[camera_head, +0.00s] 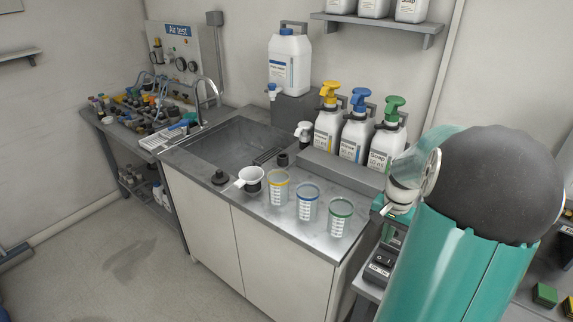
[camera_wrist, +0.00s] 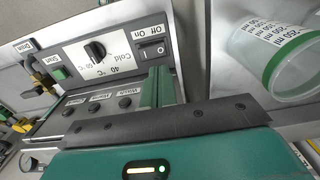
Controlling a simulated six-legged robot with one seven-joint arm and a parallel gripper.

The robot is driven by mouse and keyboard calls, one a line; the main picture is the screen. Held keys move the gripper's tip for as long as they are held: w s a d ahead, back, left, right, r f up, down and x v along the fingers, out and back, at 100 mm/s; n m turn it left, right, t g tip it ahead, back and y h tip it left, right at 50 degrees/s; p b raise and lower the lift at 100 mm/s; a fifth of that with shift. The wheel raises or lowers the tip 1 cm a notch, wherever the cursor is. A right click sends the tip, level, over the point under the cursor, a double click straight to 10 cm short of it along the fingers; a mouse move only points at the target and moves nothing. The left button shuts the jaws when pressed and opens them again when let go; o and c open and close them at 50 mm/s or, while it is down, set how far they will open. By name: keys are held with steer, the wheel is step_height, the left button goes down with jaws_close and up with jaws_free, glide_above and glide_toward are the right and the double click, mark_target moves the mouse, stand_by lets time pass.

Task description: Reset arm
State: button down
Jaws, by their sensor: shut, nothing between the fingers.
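My gripper (camera_wrist: 157,88) shows in the wrist view as two green fingers standing close together beyond a dark bar on a teal body; it is shut and empty. Past the fingers is a control panel (camera_wrist: 70,60) with a black dial (camera_wrist: 95,51), an Off/On rocker switch (camera_wrist: 151,51) and several round buttons. The panel appears upside down. I cannot tell whether the fingertips touch it. In the head view my teal arm fills the right side, and the gripper's fingers cannot be made out there.
A clear green-banded measuring cup (camera_wrist: 285,60) is to the right of the fingers; on the counter stand a yellow-banded cup (camera_head: 278,189) and a blue-banded cup (camera_head: 307,203). Several pump bottles (camera_head: 355,138) stand behind, near my arm. A sink (camera_head: 228,143) is farther left. Floor at left is clear.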

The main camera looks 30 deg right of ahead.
steer(key=w+a+r+n+t+h, duration=0.1)
steer(key=w+a+r+n, duration=0.15)
steer(key=a+r, duration=0.4)
steer(key=w+a+r+n+t+h, duration=0.1)
steer(key=w+a+r+n, duration=0.2)
steer(key=a, duration=0.7)
steer(key=s+a+r+n+t+y, duration=0.1)
steer(key=s+a+r+n, duration=0.2)
steer(key=a, duration=0.6)
steer(key=s+a+r+n+t+y, duration=0.1)
steer(key=s+a+n, duration=0.4)
steer(key=a, duration=0.5)
step_height(320, 180, up, 2)
steer(key=shift+s+a+r+t, duration=0.15)
steer(key=shift+a+r+t, duration=0.05)
steer(key=shift+t, duration=0.6)
steer(key=shift+d, duration=0.2)
